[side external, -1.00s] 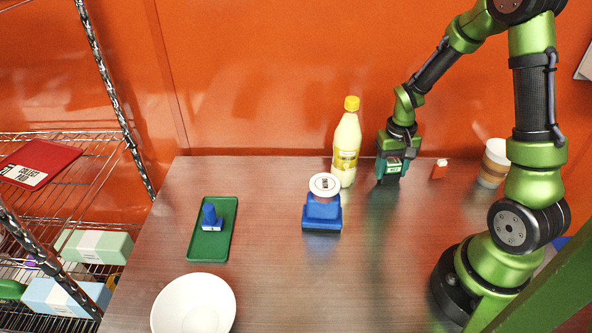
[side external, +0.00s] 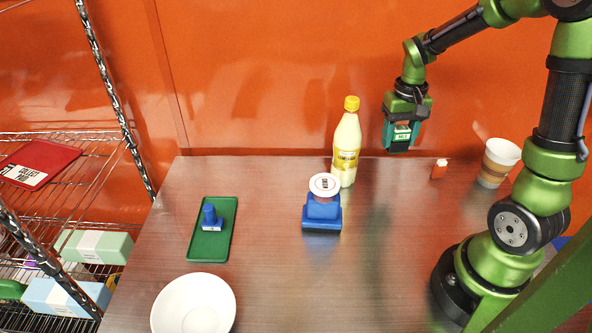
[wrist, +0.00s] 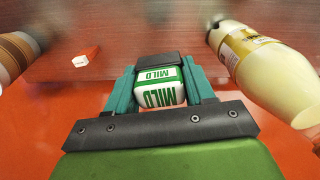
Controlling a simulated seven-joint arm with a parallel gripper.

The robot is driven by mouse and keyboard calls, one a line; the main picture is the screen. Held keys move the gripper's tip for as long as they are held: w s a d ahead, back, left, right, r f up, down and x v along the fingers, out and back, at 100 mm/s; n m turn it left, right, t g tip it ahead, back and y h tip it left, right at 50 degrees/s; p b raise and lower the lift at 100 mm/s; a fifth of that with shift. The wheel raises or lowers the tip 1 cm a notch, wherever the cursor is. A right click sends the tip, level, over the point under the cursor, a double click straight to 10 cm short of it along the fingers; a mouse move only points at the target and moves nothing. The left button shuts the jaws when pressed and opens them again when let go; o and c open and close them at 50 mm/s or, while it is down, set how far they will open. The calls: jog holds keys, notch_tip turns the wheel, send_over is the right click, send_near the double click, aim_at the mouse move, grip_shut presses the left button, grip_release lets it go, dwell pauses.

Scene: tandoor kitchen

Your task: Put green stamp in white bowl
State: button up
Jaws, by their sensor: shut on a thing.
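My gripper (side external: 401,138) is shut on the green stamp (side external: 402,134), a green and white block, and holds it in the air above the back of the table, right of the yellow bottle. In the wrist view the stamp (wrist: 160,88) sits between the teal fingers (wrist: 162,85) and shows the word "MILD". A dark part covers its far end. The white bowl (side external: 194,304) stands at the table's front left, empty, far from my gripper and partly cut off by the lower picture edge.
A yellow-capped bottle (side external: 346,145) stands left of my gripper. A green tray (side external: 227,240) holds a small blue stamp (side external: 210,218). A red-white block (side external: 439,169) and a cup (side external: 497,163) are at right.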

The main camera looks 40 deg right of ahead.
aim_at(401, 127)
jog(key=shift+r, duration=0.15)
notch_tip(401, 127, up, 17)
jog(key=w+a+n, duration=0.6)
jog(key=a+n, duration=0.2)
jog(key=a, duration=0.3)
jog(key=w+a+n, duration=0.6)
jog(key=a+n, duration=0.2)
jog(key=a, duration=0.3)
jog(key=s+a+n, duration=0.2)
jog(key=a+n, duration=0.7)
jog(key=a, duration=0.8)
jog(key=s+a+f+n, duration=0.1)
jog(key=s+a+n, duration=0.35)
jog(key=a, duration=0.35)
jog(key=s+a+n, duration=0.4)
jog(key=a+n, duration=0.1)
jog(key=a, duration=0.4)
jog(key=shift+d+f, duration=0.15)
jog(key=shift+f, duration=3.5)
jog(key=shift+d+f, duration=0.15)
jog(key=shift+f, duration=3.45)
jog(key=shift+d+f, duration=0.15)
jog(key=shift+f, duration=3.5)
